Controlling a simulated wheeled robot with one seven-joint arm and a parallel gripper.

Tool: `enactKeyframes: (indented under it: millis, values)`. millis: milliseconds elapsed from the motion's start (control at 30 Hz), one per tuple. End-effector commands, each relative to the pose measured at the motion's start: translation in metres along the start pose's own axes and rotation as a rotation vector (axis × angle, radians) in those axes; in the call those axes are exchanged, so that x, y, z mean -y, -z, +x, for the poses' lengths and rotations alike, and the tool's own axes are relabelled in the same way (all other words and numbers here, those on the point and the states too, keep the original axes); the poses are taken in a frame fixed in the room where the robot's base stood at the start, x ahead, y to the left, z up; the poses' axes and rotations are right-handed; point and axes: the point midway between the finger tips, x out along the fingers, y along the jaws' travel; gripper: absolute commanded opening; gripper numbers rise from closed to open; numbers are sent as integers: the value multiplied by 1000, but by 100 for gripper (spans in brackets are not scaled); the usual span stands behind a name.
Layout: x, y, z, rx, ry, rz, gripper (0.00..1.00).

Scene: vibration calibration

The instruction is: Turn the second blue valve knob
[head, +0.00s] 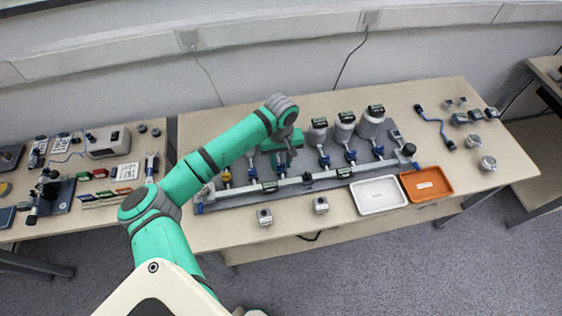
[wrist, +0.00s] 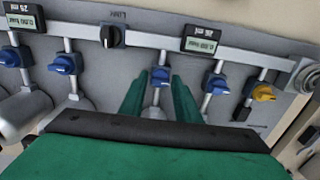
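A row of valve knobs sits on the pipe rig. In the wrist view a yellow knob (wrist: 262,93) is at the right end, then a blue knob (wrist: 215,84), then a second blue knob (wrist: 160,76), with two more blue knobs (wrist: 65,64) further left. My gripper (wrist: 159,82) has its two green fingers apart, one on each side of the second blue knob, with a visible gap to it. Whether the fingertips reach its depth I cannot tell. In the head view my gripper (head: 288,155) is over the rig and hides that knob.
A black knob (wrist: 112,36) and small displays (wrist: 200,38) sit along the main pipe. In the head view, grey-white canisters (head: 344,127) stand behind the rig. A white tray (head: 379,194) and an orange tray (head: 427,185) lie at its front right. The table front is mostly clear.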

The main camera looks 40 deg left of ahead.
Motion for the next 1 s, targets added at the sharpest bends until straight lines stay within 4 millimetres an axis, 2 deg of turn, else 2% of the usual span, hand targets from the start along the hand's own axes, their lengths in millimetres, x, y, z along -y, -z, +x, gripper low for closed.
enactKeyframes:
  millis: [33, 100, 367, 567, 1000]
  values:
    - [0, 0, 0, 0, 0, 0, 17]
    - [0, 0, 0, 0, 0, 0, 2]
    - [0, 0, 0, 0, 0, 14, 2]
    - [0, 0, -1, -1, 1, 88, 2]
    - [0, 1, -1, -1, 1, 460, 2]
